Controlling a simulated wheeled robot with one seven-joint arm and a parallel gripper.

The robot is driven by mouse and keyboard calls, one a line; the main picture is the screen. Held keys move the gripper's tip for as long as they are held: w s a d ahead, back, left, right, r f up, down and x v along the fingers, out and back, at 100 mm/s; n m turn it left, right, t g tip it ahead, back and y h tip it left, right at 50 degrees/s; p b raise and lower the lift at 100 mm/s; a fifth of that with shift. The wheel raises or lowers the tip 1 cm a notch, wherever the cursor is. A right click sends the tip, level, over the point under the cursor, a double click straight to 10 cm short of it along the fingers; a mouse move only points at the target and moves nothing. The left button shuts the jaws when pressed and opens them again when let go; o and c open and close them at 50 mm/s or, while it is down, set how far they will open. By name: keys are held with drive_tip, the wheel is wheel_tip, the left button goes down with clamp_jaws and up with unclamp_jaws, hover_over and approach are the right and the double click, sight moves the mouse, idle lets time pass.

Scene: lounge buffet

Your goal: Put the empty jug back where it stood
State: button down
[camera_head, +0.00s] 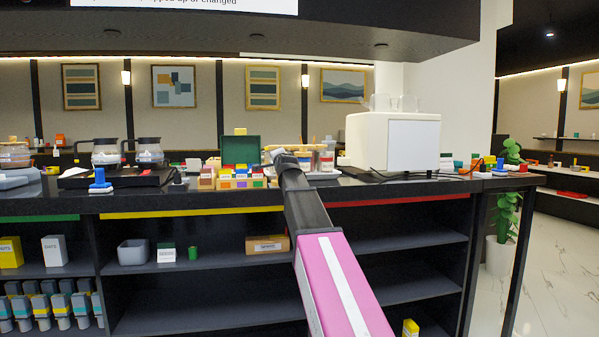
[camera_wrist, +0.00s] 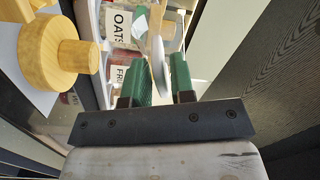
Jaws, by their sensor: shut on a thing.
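My gripper (camera_wrist: 162,75) has green fingers, shut on a thin pale grey thing (camera_wrist: 159,68) seen edge-on in the wrist view. I cannot tell whether that is part of a jug. In the head view my arm reaches over the counter, and its end is near the labelled jars (camera_head: 325,161), with the held thing not clear. Two glass jugs with dark handles, a left one (camera_head: 104,154) and a right one (camera_head: 149,153), stand on a black stand (camera_head: 130,179) at the left of the counter. Which jug is the empty one I cannot tell.
Jars labelled OATS (camera_wrist: 118,24) and FRU (camera_wrist: 118,75) are close by my fingers, with a round wooden piece (camera_wrist: 68,52) to the left. A white machine (camera_head: 390,140) stands right of my arm. Coloured blocks (camera_head: 238,178) and a green box (camera_head: 240,149) stand left of it.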

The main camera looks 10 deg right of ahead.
drive_tip(key=s+d+r+m+g+y, duration=0.2)
drive_tip(key=d+m+g+y, duration=0.1)
drive_tip(key=d+m+y, duration=0.3)
drive_tip(key=s+d+r+m+g+y, duration=0.25)
drive_tip(key=d+m+y, duration=0.25)
drive_tip(key=d+m, duration=0.25)
drive_tip(key=shift+m+g, duration=0.35)
drive_tip(key=shift+g, duration=0.1)
drive_tip(key=d+f, duration=0.2)
drive_tip(key=d, duration=0.1)
drive_tip(key=w+d+f, duration=0.1)
drive_tip(key=d+f, duration=0.1)
drive_tip(key=d, duration=0.2)
drive_tip(key=w+d+f, duration=0.1)
drive_tip(key=d+f, duration=0.1)
drive_tip(key=d, duration=0.1)
drive_tip(key=shift+w+d+f, duration=0.1)
drive_tip(key=shift+d+f, duration=0.4)
drive_tip(key=shift+f, duration=2.05)
drive_tip(key=c, duration=1)
unclamp_jaws()
